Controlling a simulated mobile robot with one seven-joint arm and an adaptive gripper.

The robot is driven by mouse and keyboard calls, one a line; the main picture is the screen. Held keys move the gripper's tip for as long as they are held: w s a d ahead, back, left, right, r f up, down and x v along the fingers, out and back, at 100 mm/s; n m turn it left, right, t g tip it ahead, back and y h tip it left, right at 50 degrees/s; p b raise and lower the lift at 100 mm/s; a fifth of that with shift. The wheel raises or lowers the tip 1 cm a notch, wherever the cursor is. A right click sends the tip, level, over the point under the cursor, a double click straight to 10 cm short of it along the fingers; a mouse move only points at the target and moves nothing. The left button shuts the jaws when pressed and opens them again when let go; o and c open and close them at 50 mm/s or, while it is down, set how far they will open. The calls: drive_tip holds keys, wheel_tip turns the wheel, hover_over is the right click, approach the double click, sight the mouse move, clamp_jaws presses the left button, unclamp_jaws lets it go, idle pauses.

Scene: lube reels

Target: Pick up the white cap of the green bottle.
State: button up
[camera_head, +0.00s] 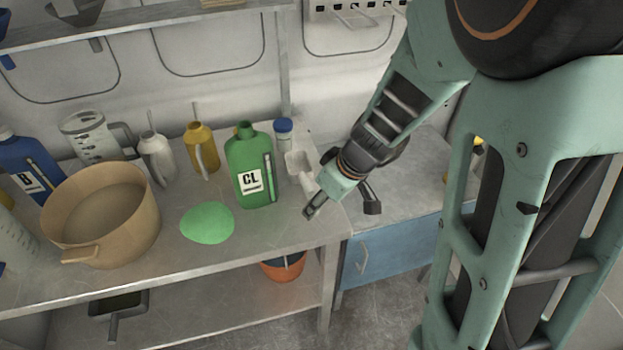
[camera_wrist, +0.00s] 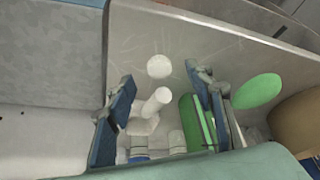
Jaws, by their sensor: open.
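The green bottle (camera_head: 250,165) with a "CL" label stands upright on the metal table, its neck uncovered. It shows partly behind a finger in the wrist view (camera_wrist: 190,122). A round white piece (camera_wrist: 159,66), which looks like the cap, lies on the table in the wrist view, just past and between my fingertips. I cannot make it out surely in the head view. My gripper (camera_head: 341,207) is open and empty, right of the bottle near the table's right end. Its two fingers spread apart in the wrist view (camera_wrist: 160,80).
White pieces (camera_head: 299,162) and a blue-lidded container (camera_head: 284,132) stand right of the bottle; a white cylinder (camera_wrist: 155,101) is between my fingers in view. A green disc (camera_head: 207,223) and tan pot (camera_head: 148,215) are left. A blue cabinet (camera_head: 395,253) adjoins the table.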

drive_tip(key=x, duration=0.4)
drive_tip(key=shift+w+a+f+b, duration=0.15)
drive_tip(key=shift+w+f+b, duration=0.15)
drive_tip(key=shift+w, duration=0.1)
drive_tip(key=shift+r, duration=0.1)
drive_tip(key=c, duration=0.8)
